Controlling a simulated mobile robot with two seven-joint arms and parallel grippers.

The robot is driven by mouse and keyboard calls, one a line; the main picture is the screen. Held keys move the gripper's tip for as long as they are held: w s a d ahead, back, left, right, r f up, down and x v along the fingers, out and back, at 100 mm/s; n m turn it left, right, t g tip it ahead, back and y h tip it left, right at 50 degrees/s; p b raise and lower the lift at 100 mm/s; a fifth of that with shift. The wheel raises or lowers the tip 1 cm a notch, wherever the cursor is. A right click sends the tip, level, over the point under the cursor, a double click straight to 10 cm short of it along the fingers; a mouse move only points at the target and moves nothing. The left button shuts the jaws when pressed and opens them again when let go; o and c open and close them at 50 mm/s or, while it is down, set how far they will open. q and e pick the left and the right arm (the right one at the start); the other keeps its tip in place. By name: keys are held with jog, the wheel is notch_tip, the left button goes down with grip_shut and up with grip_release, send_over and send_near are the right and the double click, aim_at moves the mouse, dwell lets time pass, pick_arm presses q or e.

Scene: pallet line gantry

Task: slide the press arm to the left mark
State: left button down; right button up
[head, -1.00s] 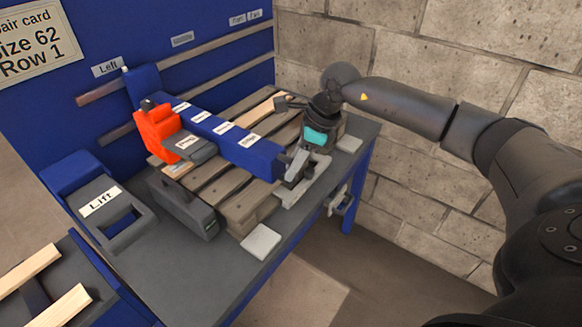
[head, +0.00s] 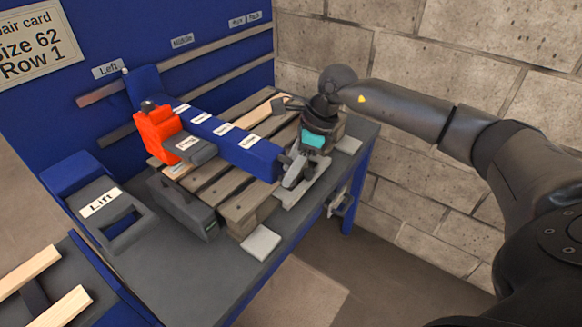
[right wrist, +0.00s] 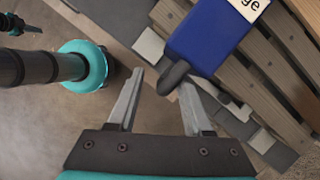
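The press arm (head: 225,139) is a long blue beam with several white labels. Its far end meets the rail on the blue back panel just right of the "Left" label (head: 108,68). Its near end points toward the front right, over the wooden pallet. My right gripper (head: 290,178) is at that near end. In the right wrist view the fingers (right wrist: 163,80) are spread, with a dark rounded handle (right wrist: 173,76) on the blue beam's end (right wrist: 208,38) reaching between the fingertips. I cannot tell whether either finger touches it.
An orange block with a dark labelled head (head: 155,133) sits on the beam. The slatted pallet (head: 240,205) lies beneath. Further right on the panel is a "Middle" label (head: 182,40). A block wall (head: 430,60) bounds the right.

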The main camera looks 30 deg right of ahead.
jog(key=v, duration=1.5)
jog(key=shift+r, duration=0.15)
jog(key=shift+a, duration=0.1)
